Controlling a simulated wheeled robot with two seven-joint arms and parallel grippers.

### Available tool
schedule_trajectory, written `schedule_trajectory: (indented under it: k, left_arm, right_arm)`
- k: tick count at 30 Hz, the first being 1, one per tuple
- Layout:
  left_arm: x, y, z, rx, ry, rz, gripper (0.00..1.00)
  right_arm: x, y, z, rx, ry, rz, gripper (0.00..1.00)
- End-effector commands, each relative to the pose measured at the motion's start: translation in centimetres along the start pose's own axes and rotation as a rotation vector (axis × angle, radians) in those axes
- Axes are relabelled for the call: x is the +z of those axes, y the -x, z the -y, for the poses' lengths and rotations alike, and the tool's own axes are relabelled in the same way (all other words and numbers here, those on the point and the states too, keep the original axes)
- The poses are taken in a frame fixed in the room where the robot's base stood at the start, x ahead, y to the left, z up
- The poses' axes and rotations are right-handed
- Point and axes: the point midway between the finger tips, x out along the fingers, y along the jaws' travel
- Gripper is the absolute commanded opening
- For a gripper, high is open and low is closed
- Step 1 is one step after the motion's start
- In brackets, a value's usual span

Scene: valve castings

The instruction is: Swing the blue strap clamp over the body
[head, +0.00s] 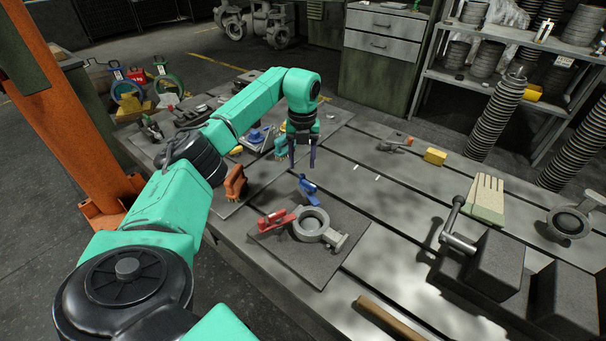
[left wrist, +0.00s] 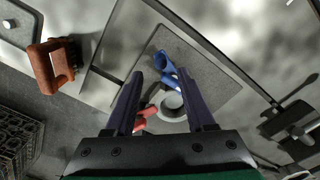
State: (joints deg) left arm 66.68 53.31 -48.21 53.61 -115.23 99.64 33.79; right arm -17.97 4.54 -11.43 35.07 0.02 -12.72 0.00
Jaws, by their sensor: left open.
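The blue strap clamp (head: 308,190) stands at the back edge of a dark square plate (head: 270,246), beside the grey valve body (head: 311,227) with its round opening. A red clamp (head: 275,219) is on the left side of the body. My left gripper (head: 302,166) is open and empty, fingers down, above and behind the blue clamp. In the left wrist view, the blue clamp (left wrist: 168,68) shows between and beyond the open fingers (left wrist: 160,76). The body (left wrist: 172,104) and red clamp (left wrist: 147,114) are partly hidden by the fingers there. My right gripper is not in view.
A wooden handle (head: 390,318) lies in front. The table behind the plate is mostly clear.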

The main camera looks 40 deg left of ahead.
Motion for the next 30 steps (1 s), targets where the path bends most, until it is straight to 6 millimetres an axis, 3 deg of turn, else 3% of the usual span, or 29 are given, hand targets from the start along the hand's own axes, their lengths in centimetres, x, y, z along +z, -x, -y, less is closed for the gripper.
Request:
schedule_trajectory:
  k: [3,7,17,21,30]
  left_arm:
    - [-0.1,-3.0,-0.1,0.002,0.001,-0.004,0.55]
    - [-0.1,-5.1,0.0,0.000,0.001,-0.002,0.55]
    - [0.0,-5.9,0.0,-0.001,0.001,0.001,0.55]
    - [0.0,-5.9,0.0,-0.001,0.000,0.000,0.01]
    - [0.0,-5.8,0.1,-0.001,-0.011,0.000,0.00]
  right_arm:
    - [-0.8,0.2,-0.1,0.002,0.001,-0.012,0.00]
    - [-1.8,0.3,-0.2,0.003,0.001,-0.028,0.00]
    - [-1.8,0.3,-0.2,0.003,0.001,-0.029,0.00]
    - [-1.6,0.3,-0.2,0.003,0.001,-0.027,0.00]
    - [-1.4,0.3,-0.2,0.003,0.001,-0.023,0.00]
